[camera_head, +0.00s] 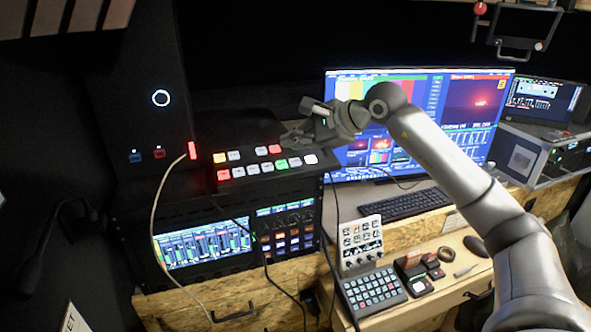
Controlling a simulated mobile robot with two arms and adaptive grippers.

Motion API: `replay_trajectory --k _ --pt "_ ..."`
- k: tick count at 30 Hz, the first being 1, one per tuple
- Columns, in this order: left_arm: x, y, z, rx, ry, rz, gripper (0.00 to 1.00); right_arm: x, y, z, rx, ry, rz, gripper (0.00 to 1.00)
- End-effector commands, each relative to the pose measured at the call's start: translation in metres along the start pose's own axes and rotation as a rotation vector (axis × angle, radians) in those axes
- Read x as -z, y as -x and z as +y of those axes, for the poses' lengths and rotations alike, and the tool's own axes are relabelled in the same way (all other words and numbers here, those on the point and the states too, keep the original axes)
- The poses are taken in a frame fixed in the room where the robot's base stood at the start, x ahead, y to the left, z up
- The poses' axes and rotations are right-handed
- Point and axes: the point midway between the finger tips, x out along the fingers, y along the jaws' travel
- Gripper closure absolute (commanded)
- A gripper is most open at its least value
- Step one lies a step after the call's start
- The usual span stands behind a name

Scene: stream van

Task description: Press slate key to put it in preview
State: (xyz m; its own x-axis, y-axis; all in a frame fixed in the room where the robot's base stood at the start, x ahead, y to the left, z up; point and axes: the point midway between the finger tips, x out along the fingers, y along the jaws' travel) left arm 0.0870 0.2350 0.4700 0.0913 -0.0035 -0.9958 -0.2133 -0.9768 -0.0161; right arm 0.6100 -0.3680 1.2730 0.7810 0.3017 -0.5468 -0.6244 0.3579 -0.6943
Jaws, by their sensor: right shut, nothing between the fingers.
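The switcher panel (247,175) sits on top of the rack at the middle left and carries two rows of small lit keys. Its lower row has a red key (223,174) at the left end, a green key (281,164) and several white ones. Its upper row has an orange key, white keys and a red key (275,149). The key labels are too small to read, so I cannot tell which is the slate key. My right gripper (287,135) is shut and empty, near the panel's upper right end; contact cannot be told. My left gripper is not in view.
A large monitor (480,150) stands behind my right arm, with a keyboard (420,203) in front. A knob controller (361,243) and a button pad (373,291) are on the wooden desk. A pale cable (157,215) hangs left of the panel; dark cables hang in front of the rack.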

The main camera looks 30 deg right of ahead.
Motion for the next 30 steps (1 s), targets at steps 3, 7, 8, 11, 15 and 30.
replay_trajectory --k 3,7,8,11,15,30 --pt "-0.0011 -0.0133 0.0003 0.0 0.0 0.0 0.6 0.0086 -0.0118 0.0094 0.001 0.0 -0.001 1.0" --pt "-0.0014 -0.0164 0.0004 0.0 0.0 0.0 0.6 0.0114 -0.016 0.0118 0.001 0.001 -0.001 1.0" --pt "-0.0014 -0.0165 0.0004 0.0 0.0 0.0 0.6 0.0116 -0.0164 0.0119 0.001 0.001 -0.001 1.0" --pt "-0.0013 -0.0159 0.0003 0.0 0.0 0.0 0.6 0.0116 -0.0164 0.0116 0.001 0.001 -0.001 1.0" --pt "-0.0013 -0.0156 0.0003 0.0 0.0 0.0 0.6 0.0115 -0.0162 0.0115 0.001 0.001 -0.001 1.0" --pt "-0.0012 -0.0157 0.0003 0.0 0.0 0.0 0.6 0.0115 -0.016 0.0115 0.0 0.0 0.0 1.0"
